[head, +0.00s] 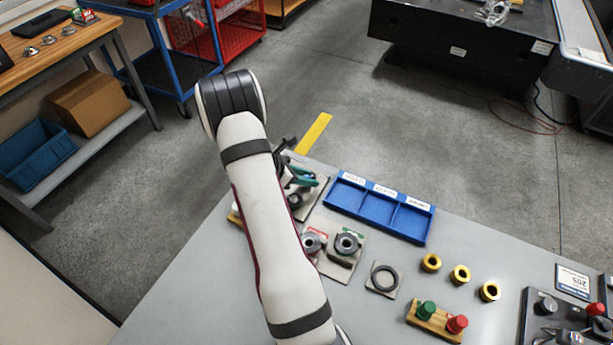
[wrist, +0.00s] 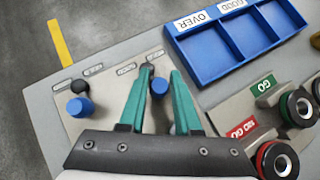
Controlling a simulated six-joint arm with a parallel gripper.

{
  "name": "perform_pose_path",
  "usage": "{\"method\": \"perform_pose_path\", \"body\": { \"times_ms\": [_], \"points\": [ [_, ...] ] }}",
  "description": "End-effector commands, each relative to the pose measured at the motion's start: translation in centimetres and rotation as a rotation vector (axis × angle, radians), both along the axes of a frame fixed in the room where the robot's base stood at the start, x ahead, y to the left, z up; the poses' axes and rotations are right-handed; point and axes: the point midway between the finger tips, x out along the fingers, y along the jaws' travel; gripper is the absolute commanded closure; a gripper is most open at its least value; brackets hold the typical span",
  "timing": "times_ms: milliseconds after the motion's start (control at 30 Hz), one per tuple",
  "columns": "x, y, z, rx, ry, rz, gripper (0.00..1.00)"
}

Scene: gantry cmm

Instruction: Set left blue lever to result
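A beige lever panel (wrist: 100,122) lies at the table's left edge and carries two blue lever knobs. One blue knob (wrist: 80,106) is at the left in the wrist view, clear of my gripper, with a black ball (wrist: 80,86) close by. The other blue knob (wrist: 158,87) shows between the teal fingers of my gripper (wrist: 161,72). My gripper is open, with a gap between the fingers; I cannot tell whether either touches this knob. Small white labels on the panel are too blurred to read. In the head view my gripper (head: 297,178) is over the panel, hiding much of it.
A blue three-compartment tray (head: 428,240) with labels lies right of the panel. Ring gauges on plates (head: 347,244), a black ring (head: 384,278), several brass rings (head: 460,274) and a green-and-red button block (head: 436,318) stand nearer. The table's far left edge is close to the panel.

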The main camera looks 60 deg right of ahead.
Motion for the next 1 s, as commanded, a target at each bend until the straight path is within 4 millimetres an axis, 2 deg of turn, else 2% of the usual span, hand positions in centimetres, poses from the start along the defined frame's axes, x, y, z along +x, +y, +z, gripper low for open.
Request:
{"method": "perform_pose_path", "body": {
  "times_ms": [33,133,167,567,1000],
  "points": [
    [0.0,0.0,0.0,0.000,0.000,0.000,0.79],
    [0.0,0.0,0.0,0.000,0.000,0.000,0.97],
    [0.0,0.0,0.0,0.000,0.000,0.000,1.00],
    [0.2,0.0,0.0,-0.001,-0.001,-0.034,1.00],
    [1.2,-0.2,0.0,0.001,-0.003,-0.329,1.00]
  ]
}}
